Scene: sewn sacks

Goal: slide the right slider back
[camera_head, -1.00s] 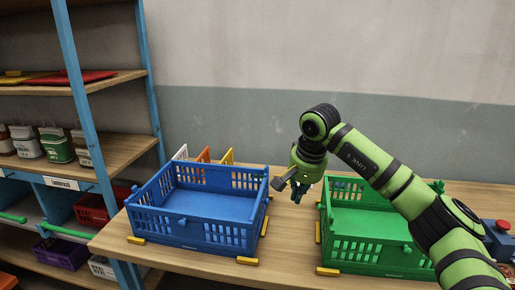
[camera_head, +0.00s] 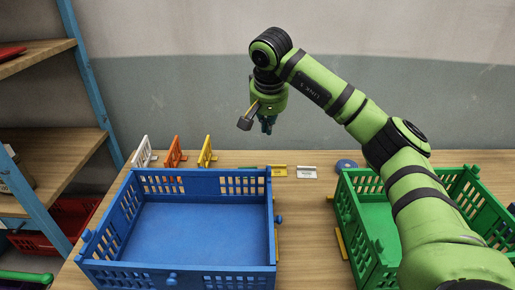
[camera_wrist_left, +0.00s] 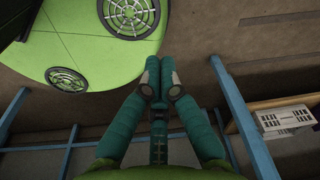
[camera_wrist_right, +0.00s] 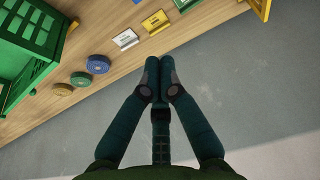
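A blue crate (camera_head: 190,280) with slotted walls stands on the wooden table at centre left. It has a round blue knob (camera_head: 279,219) on its right wall and another blue knob (camera_head: 172,280) on its front. A green crate (camera_head: 365,262) with a small green knob (camera_head: 347,218) on its left side stands at the right. I cannot tell which part is the right slider. My right gripper (camera_head: 268,125) is above the table's back edge, apart from both crates. Its fingers meet empty in the right wrist view (camera_wrist_right: 163,75). My left gripper (camera_wrist_left: 159,75) is shut and empty, away from the table.
Behind the crates stand white, orange and yellow racks (camera_head: 174,153). A yellow card (camera_head: 277,171), a white card (camera_head: 307,172) and a blue disc (camera_head: 346,164) lie near the back edge. A blue-framed shelf (camera_head: 88,90) stands left.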

